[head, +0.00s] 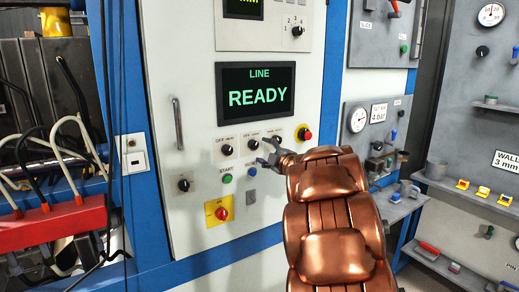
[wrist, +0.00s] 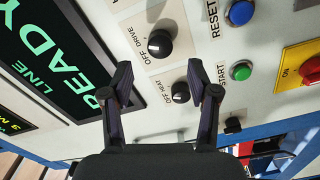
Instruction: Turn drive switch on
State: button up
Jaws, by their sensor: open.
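The drive switch is a black round knob (head: 253,145) on the pale panel, labelled OFF DRIVE, below the READY screen. In the wrist view the same drive knob (wrist: 160,43) lies ahead of the fingertips, roughly between their lines and apart from them. A small pale mark shows on it; its setting is hard to tell. My gripper (head: 268,152) is open and empty in front of the panel, right of the drive knob in the head view. Its two dark fingers (wrist: 159,67) are spread in the wrist view. The heat knob (wrist: 181,92) shows between the fingers, nearer the right one.
The green START button (head: 227,178) and blue RESET button (head: 252,171) sit below the knobs. A red knob on a yellow plate (head: 222,213) is lower. A red button (head: 304,134) is to the right. A vertical handle (head: 177,123) stands out at left.

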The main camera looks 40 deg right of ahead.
jog(key=shift+s+a, duration=0.15)
jog(key=shift+s, duration=2.7)
jog(key=s+a+f+m+g+h, duration=0.3)
jog(key=s+a+f+m+g, duration=1.1)
jog(key=s+a, duration=0.4)
jog(key=s+a+f+g+y, duration=0.2)
jog(key=s+a, duration=0.5)
jog(key=s, duration=0.4)
jog(key=s+a+f+g+y, duration=0.2)
jog(key=s+a+f+g, duration=0.1)
jog(key=s+a, duration=0.5)
jog(key=s+f, duration=0.1)
jog(key=s, duration=0.2)
jog(key=shift+a+f+n+g, duration=0.2)
jog(key=shift+f+n+g, duration=0.1)
jog(key=shift+f+g, duration=0.1)
jog(key=shift+s, duration=0.1)
jog(key=shift+c, duration=0.4)
